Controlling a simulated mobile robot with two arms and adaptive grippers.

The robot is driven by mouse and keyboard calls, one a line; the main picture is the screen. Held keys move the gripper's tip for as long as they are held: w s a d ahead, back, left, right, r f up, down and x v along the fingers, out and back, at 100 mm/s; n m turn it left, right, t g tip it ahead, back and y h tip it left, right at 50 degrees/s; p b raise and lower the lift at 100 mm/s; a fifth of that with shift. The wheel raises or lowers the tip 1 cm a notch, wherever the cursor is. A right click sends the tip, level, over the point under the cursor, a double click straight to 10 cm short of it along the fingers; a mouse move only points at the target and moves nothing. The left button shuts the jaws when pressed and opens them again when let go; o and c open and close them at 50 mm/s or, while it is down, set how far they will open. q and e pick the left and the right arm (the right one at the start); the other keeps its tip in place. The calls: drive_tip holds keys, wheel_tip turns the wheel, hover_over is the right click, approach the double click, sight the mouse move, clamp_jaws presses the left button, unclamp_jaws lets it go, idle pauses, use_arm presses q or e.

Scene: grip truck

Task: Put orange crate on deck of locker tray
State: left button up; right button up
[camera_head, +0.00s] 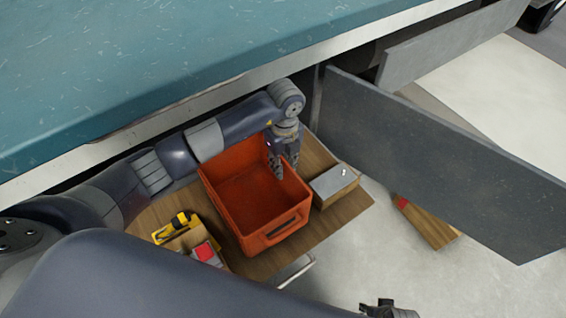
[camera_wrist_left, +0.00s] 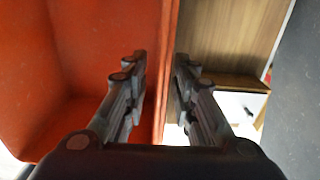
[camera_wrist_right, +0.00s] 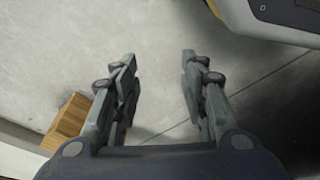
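The orange crate (camera_head: 262,200) stands upright and empty over the wooden locker tray (camera_head: 345,212), which juts out from under the teal truck bed. In the left wrist view the crate (camera_wrist_left: 85,60) fills the left side. My left gripper (camera_head: 283,168) reaches down at the crate's right-hand wall. In the left wrist view its fingers (camera_wrist_left: 160,90) are apart, with the crate wall's edge between them; I cannot tell whether either touches. My right gripper (camera_head: 388,312) is open and empty above the floor, and it also shows in the right wrist view (camera_wrist_right: 160,85).
A silver-topped wooden box (camera_head: 335,185) sits right of the crate. A yellow tool (camera_head: 176,225) and a red item (camera_head: 205,252) lie left of it. Grey side panels (camera_head: 440,160) hang at the right. A wooden block (camera_head: 428,222) is beyond the tray. The floor there is mostly clear.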

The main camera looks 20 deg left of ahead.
use_arm(q)
wheel_tip(320, 180, up, 12)
drive_tip(key=p, duration=0.1)
drive_tip(key=shift+r+p, duration=0.15)
drive_tip(key=shift+p, duration=0.2)
use_arm(e)
drive_tip(key=s+f, duration=0.2)
drive_tip(key=f, duration=0.1)
drive_tip(key=s+f, duration=0.1)
drive_tip(key=f, duration=0.1)
drive_tip(key=shift+s+d, duration=0.15)
drive_tip(key=shift+d, duration=0.1)
use_arm(q)
drive_tip(key=shift+w, duration=0.1)
use_arm(e)
drive_tip(key=shift+r, duration=0.1)
